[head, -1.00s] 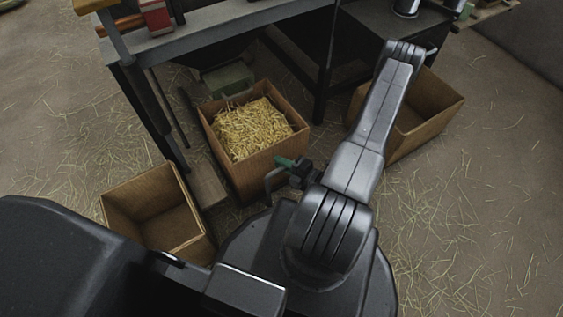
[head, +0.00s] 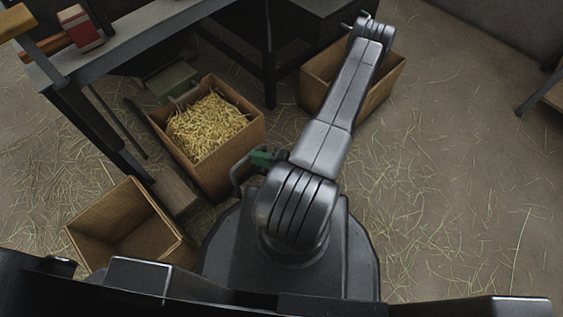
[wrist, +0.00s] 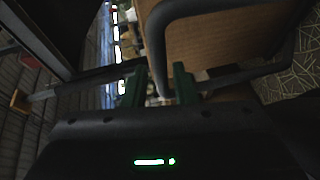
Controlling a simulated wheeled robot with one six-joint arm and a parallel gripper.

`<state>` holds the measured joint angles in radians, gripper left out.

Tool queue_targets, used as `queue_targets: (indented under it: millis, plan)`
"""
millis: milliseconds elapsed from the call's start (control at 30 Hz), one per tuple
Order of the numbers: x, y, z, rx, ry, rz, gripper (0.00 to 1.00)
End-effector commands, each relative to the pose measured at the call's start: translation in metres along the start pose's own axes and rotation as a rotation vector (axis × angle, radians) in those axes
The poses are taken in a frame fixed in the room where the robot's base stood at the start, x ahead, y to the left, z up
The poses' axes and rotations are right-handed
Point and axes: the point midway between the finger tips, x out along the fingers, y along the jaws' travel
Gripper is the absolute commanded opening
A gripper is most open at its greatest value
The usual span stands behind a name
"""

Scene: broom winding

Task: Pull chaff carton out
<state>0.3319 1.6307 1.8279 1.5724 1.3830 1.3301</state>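The chaff carton (head: 233,148), an open brown box filled with yellow chaff (head: 207,124), stands on the floor by the bench in the head view. A dark looped handle (head: 236,173) shows at its near side. My gripper (head: 263,157), with green fingers, is beside this handle, low in front of the carton. In the wrist view, my gripper (wrist: 160,84) has its two fingers apart, with a dark bar of the handle (wrist: 155,62) between them and a gap visible. The carton's brown wall (wrist: 215,40) fills the upper right there. Finger contact is unclear.
An empty brown carton (head: 94,216) stands at left, and another (head: 317,78) stands partly behind my arm. The bench leg (head: 270,75) is close behind the chaff carton. A green box (head: 171,80) lies behind it. Straw-strewn floor (head: 450,200) is open at right.

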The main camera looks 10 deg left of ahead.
Motion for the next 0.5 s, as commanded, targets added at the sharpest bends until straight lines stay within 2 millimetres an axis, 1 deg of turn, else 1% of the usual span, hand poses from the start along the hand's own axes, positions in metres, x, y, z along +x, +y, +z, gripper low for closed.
queue_targets:
  millis: [33,300,500]
  plan:
    - [-0.008,0.002,0.001,0.001,-0.005,0.000,0.25]
    - [-0.045,0.002,0.001,0.000,-0.005,0.000,0.25]
    - [-0.069,0.001,0.001,-0.002,-0.003,0.000,0.25]
